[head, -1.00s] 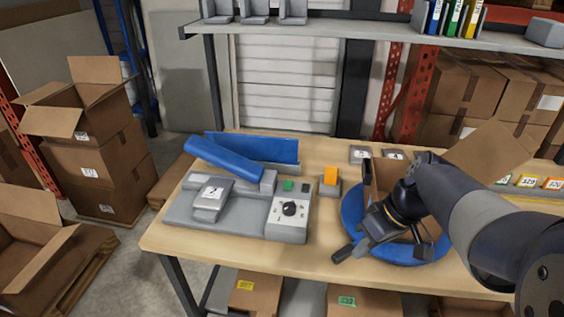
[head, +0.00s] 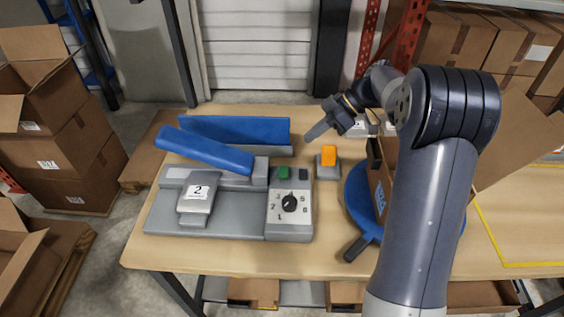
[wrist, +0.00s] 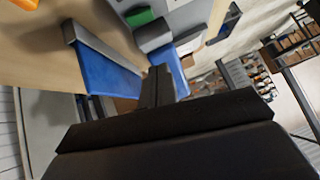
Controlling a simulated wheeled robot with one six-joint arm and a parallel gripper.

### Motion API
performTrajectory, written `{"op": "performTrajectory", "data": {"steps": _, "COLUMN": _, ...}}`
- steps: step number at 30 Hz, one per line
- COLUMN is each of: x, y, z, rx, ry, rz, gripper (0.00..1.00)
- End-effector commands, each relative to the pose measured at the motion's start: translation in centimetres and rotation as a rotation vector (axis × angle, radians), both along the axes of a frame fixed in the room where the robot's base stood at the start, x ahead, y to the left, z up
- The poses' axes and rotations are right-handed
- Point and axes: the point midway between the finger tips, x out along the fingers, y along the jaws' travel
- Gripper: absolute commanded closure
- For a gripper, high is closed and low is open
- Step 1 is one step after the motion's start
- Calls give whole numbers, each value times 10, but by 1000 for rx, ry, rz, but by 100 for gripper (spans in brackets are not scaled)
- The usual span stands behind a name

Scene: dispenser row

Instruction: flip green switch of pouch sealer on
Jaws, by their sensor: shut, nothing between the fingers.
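The pouch sealer (head: 240,226) is a grey machine on the wooden bench, with a blue arm, a numbered dial (head: 290,203) and a "2" pad. Its green switch (head: 284,173) sits behind the dial, beside a dark block. The switch also shows at the top of the wrist view (wrist: 140,18); which way it is set, I cannot tell. My gripper (head: 309,136) is shut and empty, above the back of the bench, behind and slightly right of the green switch and apart from it. Its closed fingers (wrist: 157,86) show in the wrist view.
An orange switch on a grey base (head: 328,157) stands right of the sealer, near my gripper. A blue trough (head: 236,130) lies behind the sealer. A blue turntable (head: 356,192) with a cardboard box (head: 381,190) stands at right, partly behind my arm. The front bench strip is clear.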

Motion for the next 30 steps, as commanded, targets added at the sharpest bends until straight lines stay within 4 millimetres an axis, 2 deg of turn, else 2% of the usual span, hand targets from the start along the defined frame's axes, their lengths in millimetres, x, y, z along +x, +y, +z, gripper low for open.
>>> {"op": "performTrajectory", "data": {"steps": 8, "x": -1, "y": 1, "z": -1, "rx": -1, "ry": 1, "rz": -1, "gripper": 100}}
{"op": "performTrajectory", "data": {"steps": 13, "x": -3, "y": 14, "z": -12, "rx": -1, "ry": 4, "rz": 1, "gripper": 100}}
{"op": "performTrajectory", "data": {"steps": 25, "x": -13, "y": 73, "z": -69, "rx": -2, "ry": 6, "rz": 0, "gripper": 100}}
{"op": "performTrajectory", "data": {"steps": 30, "x": -17, "y": 72, "z": -94, "rx": -2, "ry": 6, "rz": -2, "gripper": 100}}
